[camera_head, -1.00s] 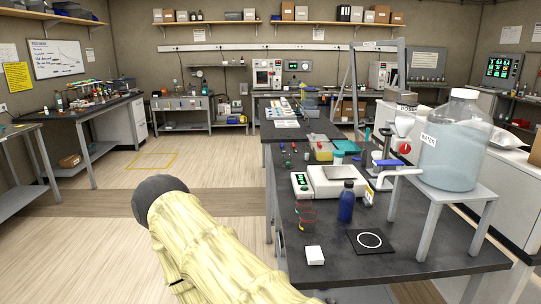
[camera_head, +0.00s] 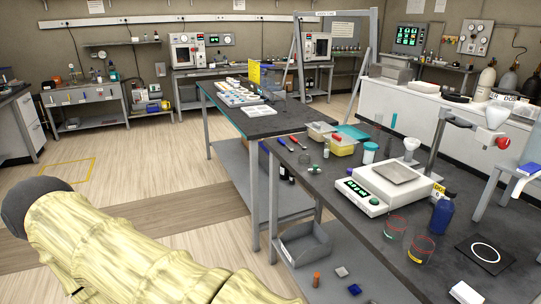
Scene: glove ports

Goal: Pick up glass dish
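I cannot pick out a clear glass dish in the camera view. Two small clear glass vessels with red rims, one nearer (camera_head: 420,249) and one farther (camera_head: 395,227), stand on the dark bench (camera_head: 345,226) in front of the balance. They look more like beakers than a dish. My arm, in a cream sleeve with a dark rounded end, reaches in from the bottom toward the lower left, over the floor and apart from the bench. My gripper's fingers do not show.
A white balance (camera_head: 384,187), a blue bottle (camera_head: 442,215), a black pad with a white ring (camera_head: 485,253) and a funnel stand (camera_head: 437,145) crowd the bench. A grey bin (camera_head: 304,243) sits below. Floor to the left is open.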

